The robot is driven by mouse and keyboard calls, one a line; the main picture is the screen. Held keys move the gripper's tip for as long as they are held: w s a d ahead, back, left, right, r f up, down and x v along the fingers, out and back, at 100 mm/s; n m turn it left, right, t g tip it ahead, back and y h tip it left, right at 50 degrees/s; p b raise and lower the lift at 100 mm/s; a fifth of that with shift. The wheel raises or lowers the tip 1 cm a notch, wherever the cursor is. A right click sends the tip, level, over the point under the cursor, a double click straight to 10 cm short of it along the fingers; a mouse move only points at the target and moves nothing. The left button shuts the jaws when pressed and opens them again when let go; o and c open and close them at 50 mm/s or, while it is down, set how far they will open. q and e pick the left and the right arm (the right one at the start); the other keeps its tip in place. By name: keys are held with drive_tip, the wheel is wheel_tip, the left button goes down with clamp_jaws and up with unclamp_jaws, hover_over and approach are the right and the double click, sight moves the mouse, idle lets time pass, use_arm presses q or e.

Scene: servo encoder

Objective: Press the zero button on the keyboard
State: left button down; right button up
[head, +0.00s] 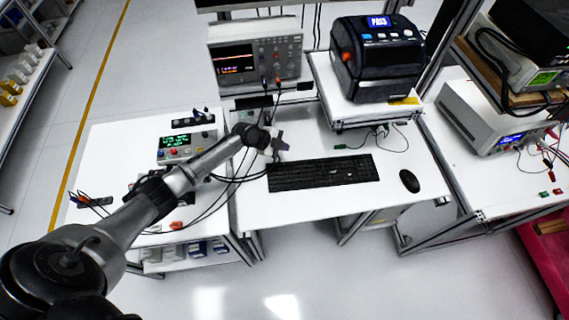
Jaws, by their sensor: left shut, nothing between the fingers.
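The black keyboard (322,173) lies flat on the white desk. Its keys are too small to read, so I cannot pick out the zero button. My left arm comes in from the lower left, and its gripper (279,152) is shut and empty near the keyboard's upper left corner. I cannot tell whether the fingertips touch anything there. My right gripper is not in view.
A black mouse (409,181) lies right of the keyboard. Behind stand an oscilloscope (255,52) and a black printer (377,60) on a raised shelf. A small instrument (186,146) is on the left table. The white desk (290,207) is clear in front of the keyboard.

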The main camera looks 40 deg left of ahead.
use_arm(q)
drive_tip(key=shift+f, duration=0.1)
idle(0.5)
drive_tip(key=shift+f, duration=0.1)
drive_tip(key=b, duration=0.6)
hover_over(284, 165)
wheel_tip(284, 165, down, 8)
drive_tip(key=shift+s+r, duration=0.1)
drive_tip(key=shift+r, duration=0.1)
drive_tip(key=shift+f+b, duration=0.45)
drive_tip(key=shift+b, duration=0.1)
idle(0.4)
idle(0.7)
